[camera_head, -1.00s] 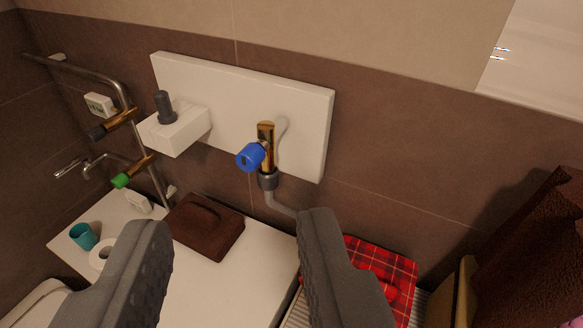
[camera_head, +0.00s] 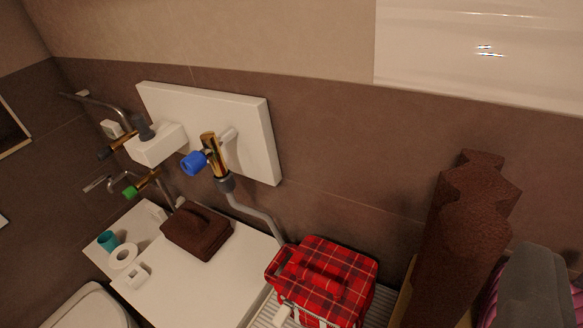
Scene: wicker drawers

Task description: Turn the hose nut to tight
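The grey hose nut (camera_head: 226,183) sits at the lower end of a brass valve (camera_head: 213,152) on the white wall panel (camera_head: 258,135). A grey hose (camera_head: 255,213) runs down from the nut and bends right behind a red plaid bag. A blue knob (camera_head: 194,163) sticks out from the valve's left side. How tight the nut is cannot be told.
Left of the valve are a white box (camera_head: 156,147) and pipes with a green knob (camera_head: 130,192). Below stands a white counter (camera_head: 200,290) with a brown folded towel (camera_head: 197,230). The red plaid bag (camera_head: 325,280) and a brown rolled towel (camera_head: 465,235) stand to the right.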

